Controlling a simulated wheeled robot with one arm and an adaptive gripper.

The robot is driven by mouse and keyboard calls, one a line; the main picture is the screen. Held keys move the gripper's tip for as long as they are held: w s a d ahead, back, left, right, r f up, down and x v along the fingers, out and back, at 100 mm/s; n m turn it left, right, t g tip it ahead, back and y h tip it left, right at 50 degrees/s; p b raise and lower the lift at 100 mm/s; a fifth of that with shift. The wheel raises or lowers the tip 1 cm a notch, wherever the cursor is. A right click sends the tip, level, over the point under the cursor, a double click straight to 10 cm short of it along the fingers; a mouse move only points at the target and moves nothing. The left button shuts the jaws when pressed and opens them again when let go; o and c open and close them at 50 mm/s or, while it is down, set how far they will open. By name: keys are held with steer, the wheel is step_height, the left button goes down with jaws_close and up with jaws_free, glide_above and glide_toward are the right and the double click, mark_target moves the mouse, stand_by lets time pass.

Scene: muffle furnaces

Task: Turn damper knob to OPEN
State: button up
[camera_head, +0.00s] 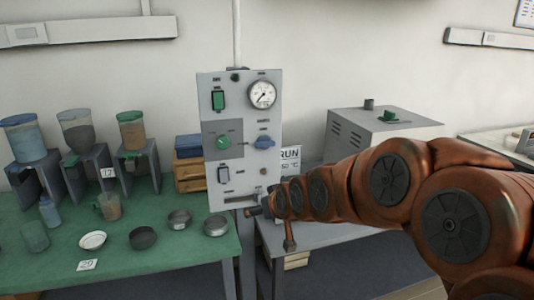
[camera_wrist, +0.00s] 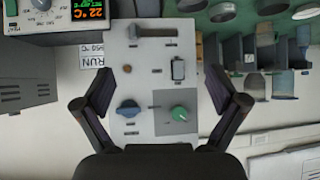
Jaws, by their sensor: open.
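The grey-white control panel (camera_head: 242,180) stands upright at the back and also fills the middle of the wrist view (camera_wrist: 143,75), upside down. It carries a green round knob (camera_head: 223,142) and a blue knob (camera_head: 264,142); the labels are too small to read, so I cannot tell which is the damper knob. In the wrist view the blue knob (camera_wrist: 128,108) is left and the green knob (camera_wrist: 179,113) right. My gripper (camera_wrist: 158,92) is open and empty, its fingers either side of the panel in that view. In the head view my gripper (camera_head: 270,222) is low by the panel's bottom right.
A pressure gauge (camera_head: 262,94) and a green switch (camera_head: 218,100) are on the panel's upper part. A green bench (camera_head: 60,262) with hoppers, cups and dishes is left. A grey furnace (camera_head: 350,138) stands right, behind my arm. A RUN sign (camera_head: 291,155) is beside the panel.

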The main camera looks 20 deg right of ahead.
steer(key=w+d+r+t+b, duration=0.1)
steer(key=w+d+r+t, duration=0.1)
steer(key=w, duration=0.3)
steer(key=w+d+r+t+b, duration=0.1)
steer(key=w+r+t, duration=0.1)
steer(key=w, duration=0.3)
steer(key=m+t+h, duration=0.1)
steer(key=t, duration=0.3)
glide_toward(266, 145)
steer(key=w, duration=0.1)
steer(key=shift+w+r+p, duration=0.1)
steer(key=shift+w+p, duration=0.25)
steer(key=shift+w, duration=3.55)
steer(key=c, duration=1.1)
